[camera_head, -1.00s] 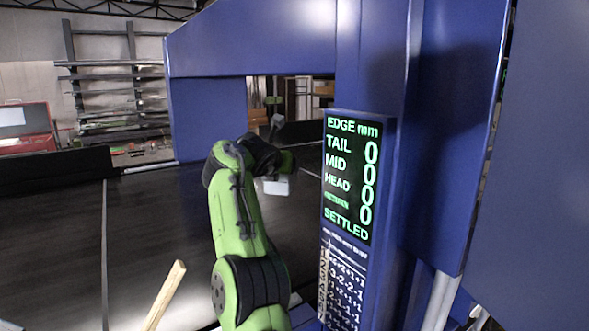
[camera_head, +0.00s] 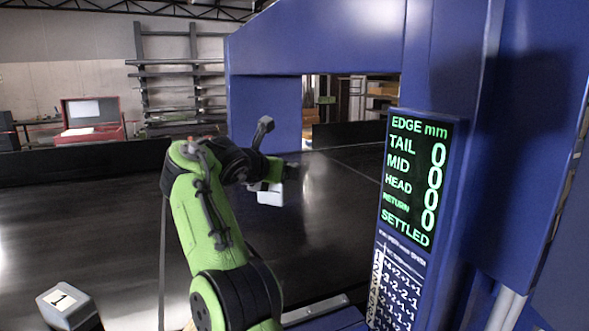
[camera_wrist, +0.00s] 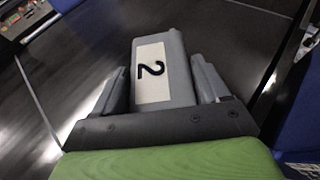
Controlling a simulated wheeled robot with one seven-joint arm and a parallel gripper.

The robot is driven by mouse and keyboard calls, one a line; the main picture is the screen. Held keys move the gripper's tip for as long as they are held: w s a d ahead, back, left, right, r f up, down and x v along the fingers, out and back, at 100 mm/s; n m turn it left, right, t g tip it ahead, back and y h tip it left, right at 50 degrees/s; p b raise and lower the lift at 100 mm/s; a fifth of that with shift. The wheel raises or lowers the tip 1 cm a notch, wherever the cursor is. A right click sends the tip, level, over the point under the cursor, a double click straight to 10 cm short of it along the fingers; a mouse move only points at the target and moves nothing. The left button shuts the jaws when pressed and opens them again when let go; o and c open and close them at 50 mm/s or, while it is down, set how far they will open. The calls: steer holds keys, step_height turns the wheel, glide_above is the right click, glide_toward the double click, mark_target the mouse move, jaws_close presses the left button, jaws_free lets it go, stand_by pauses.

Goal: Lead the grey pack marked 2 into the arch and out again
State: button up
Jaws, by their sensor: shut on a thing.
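The grey pack marked 2 (camera_wrist: 178,62) is between the two fingers of my gripper (camera_wrist: 160,88) in the wrist view, its white label facing the camera. My gripper is shut on it. In the head view my gripper (camera_head: 282,180) is over the black conveyor (camera_head: 330,240), in front of the arch, and a pale part of the pack (camera_head: 270,195) shows under the wrist. The blue arch (camera_head: 265,105) spans the belt, and its opening is behind my gripper. I cannot tell from here whether the pack touches the belt.
A display (camera_head: 412,185) on the arch's near post reads TAIL, MID, HEAD and RETURN at 0, and SETTLED. A grey pack marked 1 (camera_head: 62,303) stands at the lower left. A low black wall (camera_head: 90,165) runs along the belt's far side.

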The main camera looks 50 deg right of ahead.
steer(key=w+a+p, duration=0.3)
steer(key=w+a, duration=0.2)
steer(key=a, duration=0.5)
steer(key=shift+w+a, duration=0.15)
steer(key=shift+a, duration=0.15)
